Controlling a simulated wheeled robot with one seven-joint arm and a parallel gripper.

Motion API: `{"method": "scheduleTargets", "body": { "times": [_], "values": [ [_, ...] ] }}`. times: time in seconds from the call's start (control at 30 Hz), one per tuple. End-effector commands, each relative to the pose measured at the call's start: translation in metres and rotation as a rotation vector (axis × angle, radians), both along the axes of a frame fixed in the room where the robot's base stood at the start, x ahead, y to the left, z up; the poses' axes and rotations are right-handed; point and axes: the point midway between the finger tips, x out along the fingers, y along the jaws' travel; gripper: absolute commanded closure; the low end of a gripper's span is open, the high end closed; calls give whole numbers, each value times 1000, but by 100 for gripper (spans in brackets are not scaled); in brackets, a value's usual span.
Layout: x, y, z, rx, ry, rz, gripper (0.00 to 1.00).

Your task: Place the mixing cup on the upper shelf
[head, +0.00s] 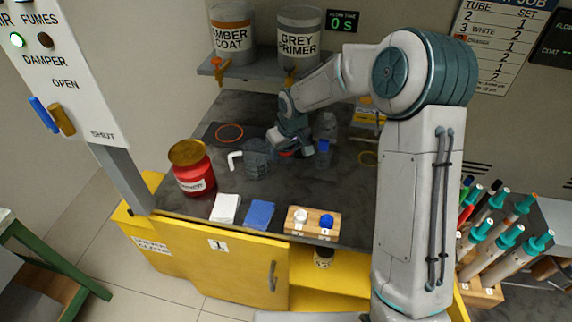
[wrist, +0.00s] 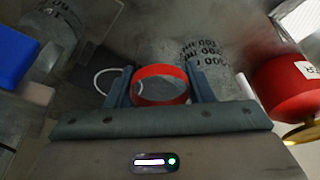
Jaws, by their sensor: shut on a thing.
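My gripper (head: 287,150) is low over the dark worktop, near its middle. In the head view only a bit of red shows under the jaws. A clear graduated cup (head: 258,160) stands just left of my gripper; its markings show beyond the jaws in the wrist view (wrist: 203,55). I cannot tell which is the mixing cup. A grey shelf (head: 240,69) at the back holds two paint dispensers.
A red jar (head: 195,180) with a gold lid stands at left. A white bent piece (head: 234,160) lies beside the clear cup. A wooden block (head: 312,229) sits at the front edge. An orange ring (head: 230,133) lies on a dark mat.

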Motion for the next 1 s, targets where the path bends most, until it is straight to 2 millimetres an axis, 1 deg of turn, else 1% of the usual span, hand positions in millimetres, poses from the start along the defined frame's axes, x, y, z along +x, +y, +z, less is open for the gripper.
{"method": "scheduleTargets", "body": {
  "times": [0.03, 0.1, 0.33, 0.5, 0.57, 0.63, 0.83, 0.93, 0.97, 1.0],
  "values": [
    [-1, 0, -10, 0, 4, 1, 76],
    [0, 0, -19, 0, 2, -1, 76],
    [0, -1, -36, 0, 1, -2, 76],
    [0, -2, -62, 1, 3, -4, 76],
    [0, -2, -69, -1, 2, -2, 76],
    [0, -2, -73, 0, -1, -2, 76],
    [1, -2, -72, 1, -2, -3, 76],
    [1, -2, -76, 0, -1, -3, 76],
    [1, -2, -76, 0, -1, -3, 49],
    [1, -2, -75, 1, -2, -3, 43]
  ]
}}
